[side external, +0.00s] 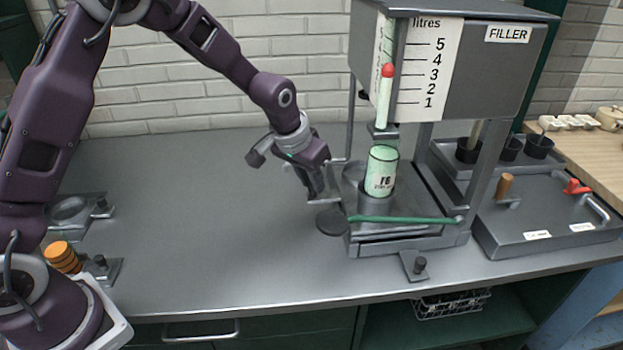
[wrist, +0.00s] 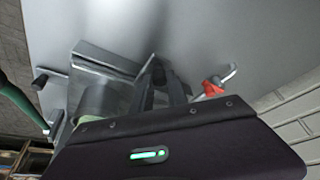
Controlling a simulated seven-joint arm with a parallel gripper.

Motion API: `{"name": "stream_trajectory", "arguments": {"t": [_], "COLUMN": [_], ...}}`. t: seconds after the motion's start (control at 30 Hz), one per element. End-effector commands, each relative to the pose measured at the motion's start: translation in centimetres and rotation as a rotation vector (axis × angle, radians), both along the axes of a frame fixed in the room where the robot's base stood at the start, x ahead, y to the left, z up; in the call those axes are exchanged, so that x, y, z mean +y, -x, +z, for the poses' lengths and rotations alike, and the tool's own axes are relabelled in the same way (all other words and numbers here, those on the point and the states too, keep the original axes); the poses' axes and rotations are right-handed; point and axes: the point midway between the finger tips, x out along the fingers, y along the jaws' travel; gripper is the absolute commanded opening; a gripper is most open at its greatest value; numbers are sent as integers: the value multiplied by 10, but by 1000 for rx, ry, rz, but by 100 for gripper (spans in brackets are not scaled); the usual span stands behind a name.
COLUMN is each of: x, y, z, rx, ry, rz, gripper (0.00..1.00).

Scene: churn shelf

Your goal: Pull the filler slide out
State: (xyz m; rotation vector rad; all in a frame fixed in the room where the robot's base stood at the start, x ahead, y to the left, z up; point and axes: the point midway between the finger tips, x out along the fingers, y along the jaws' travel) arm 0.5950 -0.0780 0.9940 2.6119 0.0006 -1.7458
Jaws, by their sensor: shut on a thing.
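The filler (side external: 480,60) is a grey box on legs with a litre scale and a red ball in its clear tube. Its slide (side external: 410,200) is a low grey tray under the spout, with a green bar along its front. A clear container (side external: 382,170) of pale green liquid, with a printed label, stands upright on it. My gripper (side external: 318,194) is at the slide's left end, pointing down, shut on what looks like the slide's handle. The wrist view shows the two dark fingers (wrist: 163,80) close together; the grip itself is largely hidden.
A dark round disc (side external: 332,221) lies beside the fingers. A grey unit (side external: 545,225) with a red handle (side external: 577,187) stands right of the filler. A round-holed fixture (side external: 70,210) is at the far left.

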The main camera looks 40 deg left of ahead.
Motion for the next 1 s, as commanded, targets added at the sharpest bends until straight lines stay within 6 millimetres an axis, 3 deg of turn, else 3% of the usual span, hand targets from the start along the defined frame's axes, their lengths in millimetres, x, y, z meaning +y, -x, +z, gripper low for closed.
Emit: {"name": "stream_trajectory", "arguments": {"t": [0.53, 1.0], "x": [4, 64], "y": [5, 62], "z": [0, 0], "rx": [2, 1], "ry": [1, 1], "rz": [1, 6], "gripper": [0, 0]}}
